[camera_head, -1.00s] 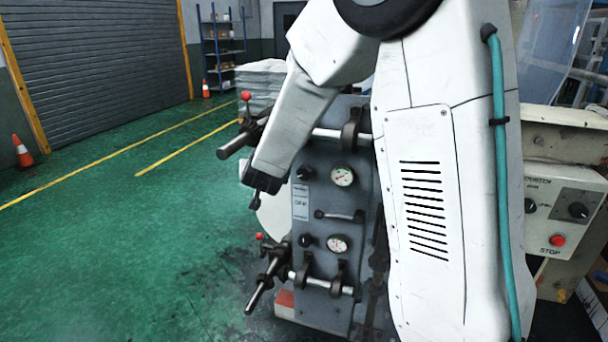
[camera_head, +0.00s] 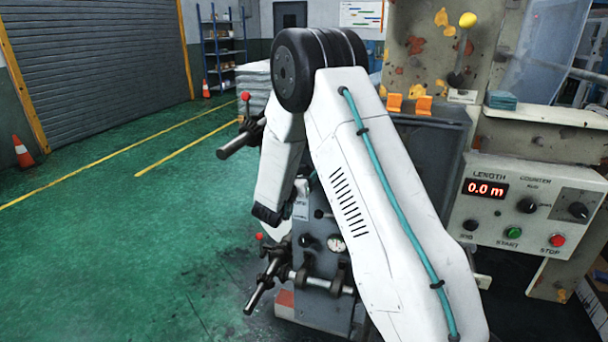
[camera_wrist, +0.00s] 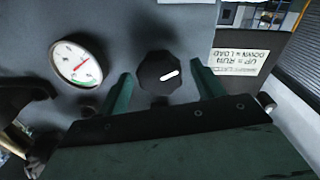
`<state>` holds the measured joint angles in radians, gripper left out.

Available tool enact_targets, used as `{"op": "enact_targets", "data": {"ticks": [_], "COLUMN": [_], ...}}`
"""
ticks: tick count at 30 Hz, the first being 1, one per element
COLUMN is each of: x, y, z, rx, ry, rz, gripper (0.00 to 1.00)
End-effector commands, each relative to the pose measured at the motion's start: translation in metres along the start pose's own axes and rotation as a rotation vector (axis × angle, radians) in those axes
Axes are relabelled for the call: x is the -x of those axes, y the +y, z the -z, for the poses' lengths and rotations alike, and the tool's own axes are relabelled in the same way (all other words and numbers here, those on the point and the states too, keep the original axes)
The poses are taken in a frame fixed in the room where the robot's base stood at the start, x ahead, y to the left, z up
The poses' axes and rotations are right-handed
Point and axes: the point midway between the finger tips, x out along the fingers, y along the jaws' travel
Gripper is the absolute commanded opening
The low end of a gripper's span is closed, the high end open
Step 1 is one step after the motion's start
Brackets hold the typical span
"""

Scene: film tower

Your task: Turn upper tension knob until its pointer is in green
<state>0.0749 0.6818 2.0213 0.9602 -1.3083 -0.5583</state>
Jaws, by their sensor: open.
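The black upper tension knob (camera_wrist: 152,80) is in the middle of the wrist view, its white line pointing right and slightly up. My gripper (camera_wrist: 161,70) is open, with one green finger on each side of the knob; I cannot tell whether they touch it. The round white gauge (camera_wrist: 70,53) is left of the knob, with a green arc along its lower edge. In the head view my arm hides the upper knob and upper gauge.
The lower knob (camera_head: 305,241) and lower gauge (camera_head: 335,243) show beside my arm. Bars with red-tipped levers (camera_head: 245,97) stick out left. A label (camera_wrist: 240,52) is right of the upper knob in the wrist view. A control box (camera_head: 490,228) reads 0.0 m.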

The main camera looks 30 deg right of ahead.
Motion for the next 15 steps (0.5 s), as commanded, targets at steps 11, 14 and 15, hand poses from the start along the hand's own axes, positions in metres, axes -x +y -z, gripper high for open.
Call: {"op": "enact_targets", "data": {"ticks": [11, 14, 15], "x": [-0.0128, -0.0127, -0.0126], "y": [-0.0002, -0.0002, -0.0003], "z": [0.0001, 0.0001, 0.0002], "rx": [0.001, 0.001, 0.001], "ry": [0.001, 0.0, 0.001], "rz": [0.001, 0.002, 0.002], "gripper": [0.67, 0.53, 0.42]}}
